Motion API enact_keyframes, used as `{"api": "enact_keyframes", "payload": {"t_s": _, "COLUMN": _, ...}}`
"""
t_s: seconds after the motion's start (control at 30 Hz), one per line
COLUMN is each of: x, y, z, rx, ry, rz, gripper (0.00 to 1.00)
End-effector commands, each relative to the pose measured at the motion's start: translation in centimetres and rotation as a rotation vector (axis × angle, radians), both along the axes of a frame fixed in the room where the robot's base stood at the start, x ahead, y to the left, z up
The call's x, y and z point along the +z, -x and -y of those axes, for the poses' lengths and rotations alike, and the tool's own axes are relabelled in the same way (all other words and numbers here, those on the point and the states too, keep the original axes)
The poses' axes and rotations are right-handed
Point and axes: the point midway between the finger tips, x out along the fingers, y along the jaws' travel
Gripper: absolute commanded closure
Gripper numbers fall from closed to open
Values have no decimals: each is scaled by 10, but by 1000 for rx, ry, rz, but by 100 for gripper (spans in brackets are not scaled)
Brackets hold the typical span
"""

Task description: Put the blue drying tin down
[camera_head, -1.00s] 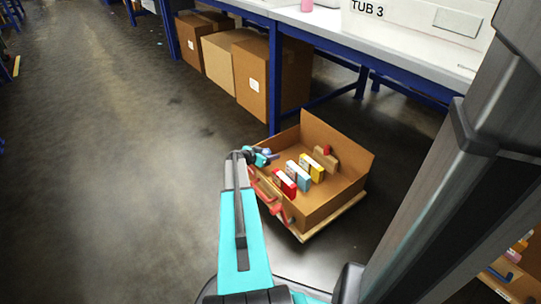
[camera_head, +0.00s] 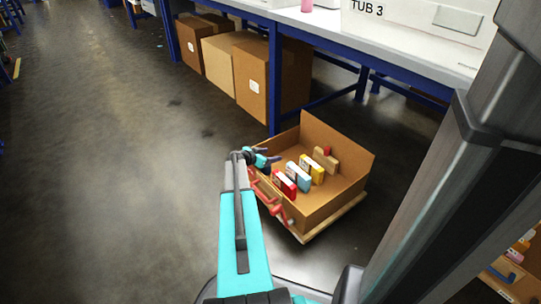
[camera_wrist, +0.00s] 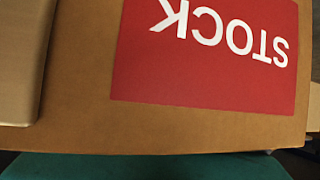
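My gripper (camera_head: 270,156) is over the left edge of the open cardboard box (camera_head: 333,196). Its two dark fingertips look spread apart, with nothing visible between them. I cannot make out the blue drying tin in either current view; it may be hidden behind the gripper or the box's wall. In the wrist view, brown cardboard (camera_wrist: 75,95) with a red label reading STOCK (camera_wrist: 205,50) upside down fills most of the picture. The fingertips cannot be made out there.
The box holds a red carton (camera_head: 284,183), a light blue carton (camera_head: 299,177), a yellow carton (camera_head: 312,168) and a brown block (camera_head: 327,160). It stands on a wooden pallet (camera_head: 345,213). A blue-framed bench (camera_head: 274,85) and closed boxes (camera_head: 252,78) stand behind. Floor at left is clear.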

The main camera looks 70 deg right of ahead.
Motion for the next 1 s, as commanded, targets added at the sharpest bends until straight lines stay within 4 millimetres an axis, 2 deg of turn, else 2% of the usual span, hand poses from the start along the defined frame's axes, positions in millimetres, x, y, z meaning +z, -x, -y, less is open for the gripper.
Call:
{"api": "enact_keyframes", "payload": {"t_s": 0.03, "x": -11, "y": 0, "z": -3, "rx": 4, "ry": -13, "rz": -9, "gripper": 40}}
{"api": "enact_keyframes", "payload": {"t_s": 0.23, "x": -11, "y": 0, "z": -3, "rx": 4, "ry": -13, "rz": -9, "gripper": 40}}
{"api": "enact_keyframes", "payload": {"t_s": 0.7, "x": 6, "y": 0, "z": -3, "rx": 4, "ry": -12, "rz": -9, "gripper": 40}}
{"api": "enact_keyframes", "payload": {"t_s": 1.0, "x": 32, "y": -15, "z": -44, "rx": 4, "ry": -8, "rz": -6, "gripper": 40}}
